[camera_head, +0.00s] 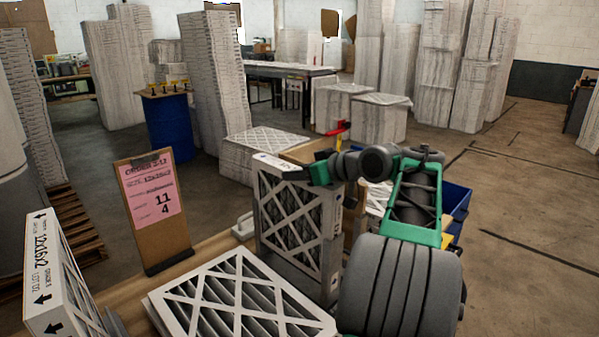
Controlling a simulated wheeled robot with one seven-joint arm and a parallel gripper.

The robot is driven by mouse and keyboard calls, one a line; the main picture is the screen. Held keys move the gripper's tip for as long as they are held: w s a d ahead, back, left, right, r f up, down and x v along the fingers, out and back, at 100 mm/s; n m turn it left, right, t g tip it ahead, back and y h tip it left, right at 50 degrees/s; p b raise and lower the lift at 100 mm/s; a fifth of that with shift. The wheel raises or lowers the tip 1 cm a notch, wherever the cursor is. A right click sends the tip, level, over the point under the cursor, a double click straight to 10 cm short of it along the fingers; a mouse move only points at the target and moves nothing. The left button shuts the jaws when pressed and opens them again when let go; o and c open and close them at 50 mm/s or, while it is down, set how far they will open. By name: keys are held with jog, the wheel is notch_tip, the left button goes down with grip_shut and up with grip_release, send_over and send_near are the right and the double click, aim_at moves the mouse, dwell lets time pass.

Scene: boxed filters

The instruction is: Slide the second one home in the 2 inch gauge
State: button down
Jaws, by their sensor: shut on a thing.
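A pleated filter (290,212) with a white lattice face stands upright near the middle, with a white label on its top edge. My gripper (322,172) is at this filter's upper right and is shut on it. My arm hides much of its right side. A grey metal piece (300,278) shows at the filter's foot and may be the gauge; I cannot tell how far the filter sits in it. Another filter (235,305) lies flat in front.
A clipboard (155,212) with a pink sheet stands upright on the wooden bench (205,248). A small pale handle-like piece (243,225) is left of the upright filter. A blue bin (457,205) is behind my arm. Tall stacks and a blue drum (170,125) stand farther back.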

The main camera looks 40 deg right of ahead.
aim_at(299, 198)
jog(key=shift+f+b, duration=2.8)
jog(key=shift+f, duration=1)
jog(key=shift+r, duration=0.25)
jog(key=shift+r+p, duration=0.4)
jog(key=shift+r, duration=0.1)
jog(key=shift+f, duration=0.25)
jog(key=shift+f+b, duration=0.35)
jog(key=shift+b, duration=0.15)
jog(key=shift+f, duration=0.1)
